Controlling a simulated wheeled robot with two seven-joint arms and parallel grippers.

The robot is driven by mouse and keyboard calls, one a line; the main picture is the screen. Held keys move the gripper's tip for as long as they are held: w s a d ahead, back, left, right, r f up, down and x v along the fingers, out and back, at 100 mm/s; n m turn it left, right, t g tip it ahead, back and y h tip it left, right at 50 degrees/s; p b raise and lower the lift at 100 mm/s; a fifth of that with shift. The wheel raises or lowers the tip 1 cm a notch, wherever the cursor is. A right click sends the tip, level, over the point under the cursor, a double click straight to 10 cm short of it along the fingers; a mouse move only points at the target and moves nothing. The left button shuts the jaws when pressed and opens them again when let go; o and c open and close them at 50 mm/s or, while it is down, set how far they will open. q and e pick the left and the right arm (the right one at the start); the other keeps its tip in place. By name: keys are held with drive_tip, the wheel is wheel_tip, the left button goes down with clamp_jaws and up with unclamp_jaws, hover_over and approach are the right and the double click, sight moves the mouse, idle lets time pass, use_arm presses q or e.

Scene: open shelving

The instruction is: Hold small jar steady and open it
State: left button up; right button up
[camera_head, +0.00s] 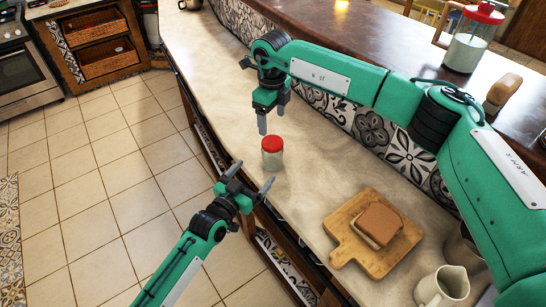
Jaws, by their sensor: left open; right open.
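The small jar (272,153) stands upright on the pale counter, with a red lid on top and a whitish body. My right gripper (263,128) is above the counter, just up and left of the jar in the picture, fingers pointing down, open and empty. My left gripper (252,178) is at the counter's front edge, below and left of the jar in the picture. It is open, with its fingers pointing toward the jar's side, and it appears apart from the jar.
A wooden cutting board (343,256) with bread (380,221) lies to the right on the counter. A white pitcher (440,287) stands at the lower right. A larger red-lidded jar (466,50) is on the raised wooden bar. The counter beyond the small jar is clear.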

sight(272, 151)
use_arm(q)
drive_tip(key=x, duration=1.1)
drive_tip(key=shift+w+d, duration=0.1)
drive_tip(key=shift+d, duration=0.05)
use_arm(e)
drive_tip(key=shift+w+f, duration=0.1)
drive_tip(key=shift+w, duration=0.05)
use_arm(q)
drive_tip(key=c, duration=2)
drive_tip(key=shift+o, duration=0.2)
use_arm(e)
drive_tip(key=m, duration=2.2)
drive_tip(key=shift+m, duration=0.3)
drive_tip(key=shift+f, duration=4)
